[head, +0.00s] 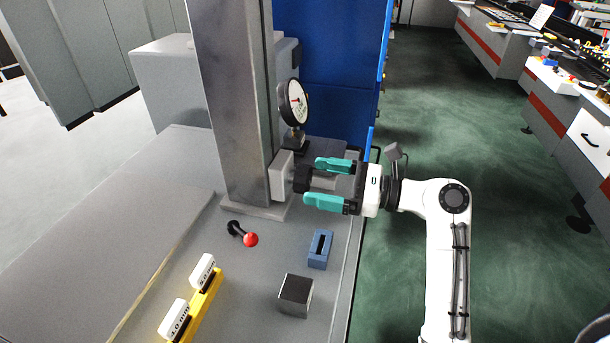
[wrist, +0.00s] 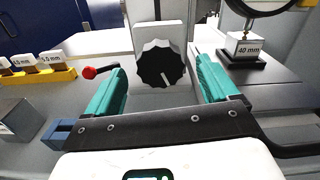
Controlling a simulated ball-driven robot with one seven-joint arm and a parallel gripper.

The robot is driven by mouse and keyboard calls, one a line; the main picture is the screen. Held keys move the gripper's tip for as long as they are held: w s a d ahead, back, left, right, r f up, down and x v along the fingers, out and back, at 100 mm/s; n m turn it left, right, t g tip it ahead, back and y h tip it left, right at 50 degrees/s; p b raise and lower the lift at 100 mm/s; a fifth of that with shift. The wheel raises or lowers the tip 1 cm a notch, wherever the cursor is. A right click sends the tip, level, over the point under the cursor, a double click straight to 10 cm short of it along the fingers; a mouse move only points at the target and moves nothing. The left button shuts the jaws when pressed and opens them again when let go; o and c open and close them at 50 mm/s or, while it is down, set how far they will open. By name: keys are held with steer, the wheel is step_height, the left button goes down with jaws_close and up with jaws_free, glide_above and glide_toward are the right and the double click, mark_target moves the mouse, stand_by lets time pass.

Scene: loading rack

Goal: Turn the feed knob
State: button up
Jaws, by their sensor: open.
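The feed knob (wrist: 160,65) is black with a scalloped rim and a white pointer line. It sits on a light grey plate (wrist: 158,32) on the column. In the head view the knob (head: 301,179) shows from the side at the column's base. My gripper (head: 312,182) has teal fingers and is open. Its fingertips lie on either side of the knob in the head view. In the wrist view my gripper (wrist: 162,82) has one finger left and one right of the knob, with gaps on both sides. I see no contact with the knob.
A red-ball lever (head: 250,239), a blue slotted block (head: 320,250), a grey cube (head: 296,294) and a yellow rack (head: 205,303) with white labelled blocks are on the bench.

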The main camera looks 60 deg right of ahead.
mark_target(309, 179)
steer(key=shift+x, duration=1.8)
steer(key=shift+c, duration=0.3)
steer(key=c, duration=0.9)
